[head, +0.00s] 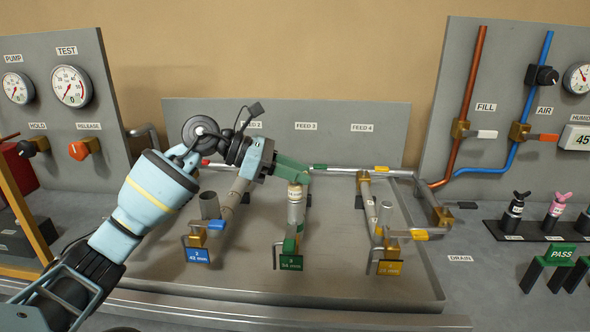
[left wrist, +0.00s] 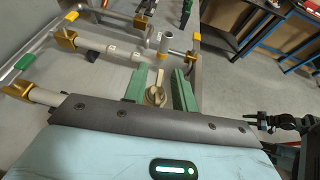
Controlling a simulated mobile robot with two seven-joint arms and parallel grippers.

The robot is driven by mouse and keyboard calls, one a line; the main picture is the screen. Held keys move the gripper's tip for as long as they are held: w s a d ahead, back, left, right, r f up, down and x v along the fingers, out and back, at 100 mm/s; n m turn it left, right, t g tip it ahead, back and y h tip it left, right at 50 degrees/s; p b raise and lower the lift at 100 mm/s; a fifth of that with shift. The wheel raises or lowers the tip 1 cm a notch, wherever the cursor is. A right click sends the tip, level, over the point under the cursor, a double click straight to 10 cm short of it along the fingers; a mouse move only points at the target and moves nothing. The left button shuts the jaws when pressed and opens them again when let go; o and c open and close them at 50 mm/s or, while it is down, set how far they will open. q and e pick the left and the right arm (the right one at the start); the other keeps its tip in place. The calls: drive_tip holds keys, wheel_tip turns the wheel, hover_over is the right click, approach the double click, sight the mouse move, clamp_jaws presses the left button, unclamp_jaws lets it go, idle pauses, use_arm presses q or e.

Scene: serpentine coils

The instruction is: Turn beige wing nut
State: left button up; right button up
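The beige wing nut (left wrist: 155,95) shows in the left wrist view, between the two green fingers of my left gripper (left wrist: 160,88). The fingers stand apart on either side of it, and I cannot tell whether either one touches it. In the head view my left gripper (head: 292,172) reaches in from the left, with its green fingers at the top of the middle pipe (head: 296,208) under the FEED 3 label. The wing nut cannot be made out in the head view.
A grey tray (head: 345,285) holds pipe branches with blue (head: 196,256), green (head: 291,262) and yellow (head: 389,268) tags. A gauge panel (head: 60,110) stands at left and a FILL/AIR panel (head: 500,60) at right.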

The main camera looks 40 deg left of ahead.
use_arm(q)
clamp_jaws()
